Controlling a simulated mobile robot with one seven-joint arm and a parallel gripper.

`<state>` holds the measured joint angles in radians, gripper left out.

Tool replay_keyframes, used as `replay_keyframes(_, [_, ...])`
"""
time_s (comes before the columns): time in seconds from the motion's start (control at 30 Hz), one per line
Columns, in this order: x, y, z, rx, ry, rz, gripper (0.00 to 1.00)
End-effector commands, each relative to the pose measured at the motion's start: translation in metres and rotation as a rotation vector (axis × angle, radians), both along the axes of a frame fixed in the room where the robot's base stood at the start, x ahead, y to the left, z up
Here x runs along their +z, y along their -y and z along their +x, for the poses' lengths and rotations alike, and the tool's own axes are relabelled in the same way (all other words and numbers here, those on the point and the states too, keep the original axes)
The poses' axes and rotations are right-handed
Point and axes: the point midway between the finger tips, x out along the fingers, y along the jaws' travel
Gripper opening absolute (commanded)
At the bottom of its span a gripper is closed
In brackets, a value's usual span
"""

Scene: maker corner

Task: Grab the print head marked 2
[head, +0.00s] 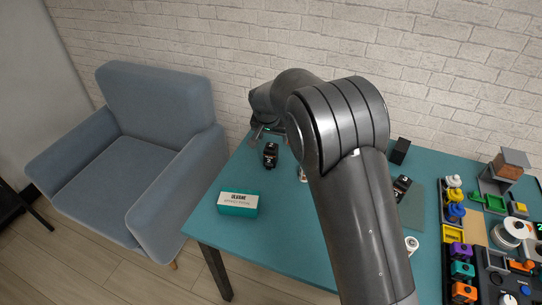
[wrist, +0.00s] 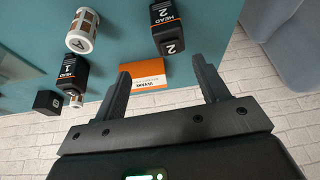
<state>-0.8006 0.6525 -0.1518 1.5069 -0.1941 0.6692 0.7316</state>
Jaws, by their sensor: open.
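The print head marked 2 (wrist: 168,30) is a black block with an orange stripe and white lettering. It stands on the teal table, beyond my fingertips in the wrist view. In the head view a black print head (head: 270,154) at the table's back left appears to be the same one; its number is too small to read. My gripper (wrist: 162,75) is open, with nothing held between its fingers. In the head view my gripper (head: 262,132) is partly hidden by my arm, just behind that print head. The print head marked 1 (wrist: 72,72) stands to the left in the wrist view.
A white-and-brown spool (wrist: 82,30) and a small black block (wrist: 47,103) stand near head 1. An orange-and-white labelled item (wrist: 165,72) shows between my fingers, beyond them. A teal box (head: 238,205) sits front left. The brick wall is close behind; an armchair (head: 140,150) stands left.

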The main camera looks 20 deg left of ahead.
Motion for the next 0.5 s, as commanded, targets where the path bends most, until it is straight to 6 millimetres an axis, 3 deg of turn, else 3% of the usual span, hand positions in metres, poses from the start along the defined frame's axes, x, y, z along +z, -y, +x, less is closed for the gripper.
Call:
replay_keyframes(0.13, [-0.018,-0.019,-0.001,0.009,0.003,-0.004,0.67])
replay_keyframes(0.5, [-0.065,-0.021,0.017,0.008,0.002,-0.006,0.67])
